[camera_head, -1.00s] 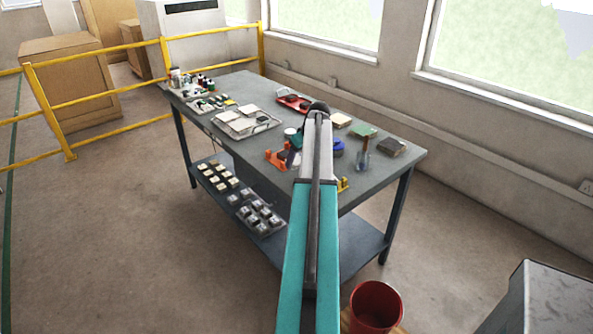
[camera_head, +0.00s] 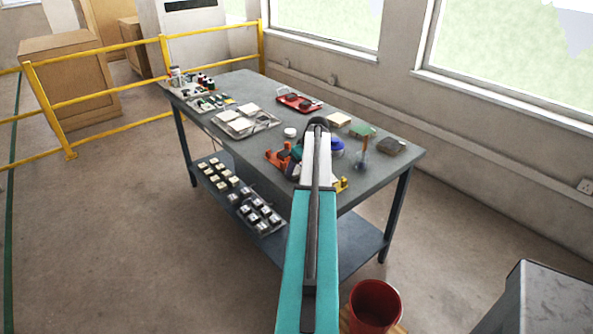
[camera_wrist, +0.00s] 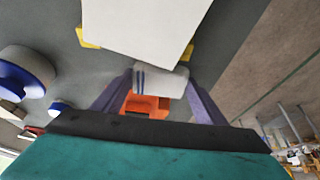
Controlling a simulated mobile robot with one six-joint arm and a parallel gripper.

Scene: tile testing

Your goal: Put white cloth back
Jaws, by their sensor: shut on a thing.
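The white cloth (camera_wrist: 158,82), a small folded or rolled piece with blue stripes, sits between the two fingers of my gripper (camera_wrist: 160,76) in the wrist view. My gripper is shut on it. Just beyond the cloth in the wrist view is a large flat white slab (camera_wrist: 140,22) with yellow corner pieces (camera_wrist: 187,52). I cannot tell whether the cloth touches the slab. In the head view my own arm hides the gripper and the cloth. The yellow piece (camera_head: 341,185) shows by the front edge of the grey table (camera_head: 226,148).
An orange holder (camera_wrist: 147,104) lies behind the cloth in the wrist view. A blue-and-white round object (camera_wrist: 28,72) stands at left. A red bin (camera_head: 374,306) stands on the floor.

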